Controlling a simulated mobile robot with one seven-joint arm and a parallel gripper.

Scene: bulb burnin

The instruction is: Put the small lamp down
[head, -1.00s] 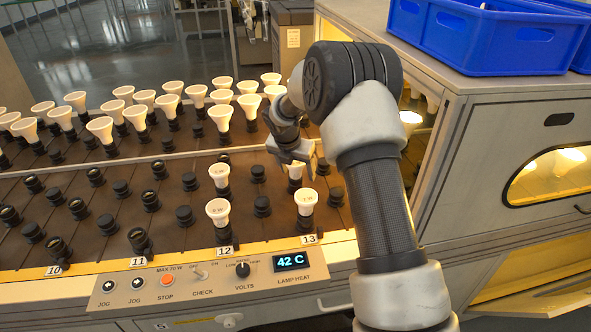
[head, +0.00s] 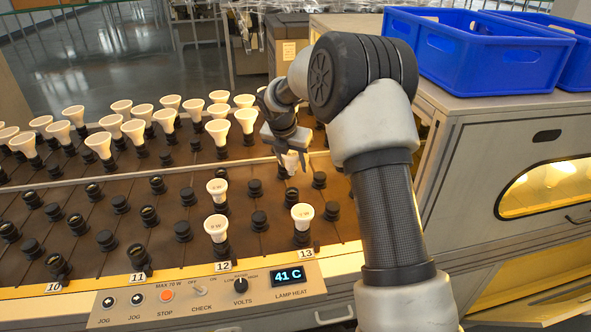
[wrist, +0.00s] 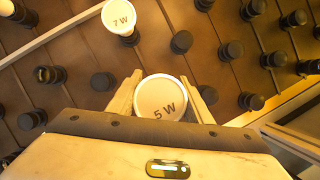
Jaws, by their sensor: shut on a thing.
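My gripper (head: 291,168) is shut on a small white lamp (head: 291,160) and holds it over the dark socket rack (head: 160,225), behind the lamp of row 13. In the wrist view the held lamp (wrist: 161,99) shows its round face, marked "5 W", between both fingers. Its lower end is hidden there. A dark socket (head: 292,194) shows just below it in the head view; the exact gap cannot be told.
White lamps stand at the front of row 13 (head: 302,213) and row 12 (head: 216,226), with another (head: 217,188) behind. A "7 W" lamp (wrist: 118,16) is near my gripper. Many sockets are empty. Larger lamps (head: 133,130) fill the back. A blue crate (head: 480,60) is at right.

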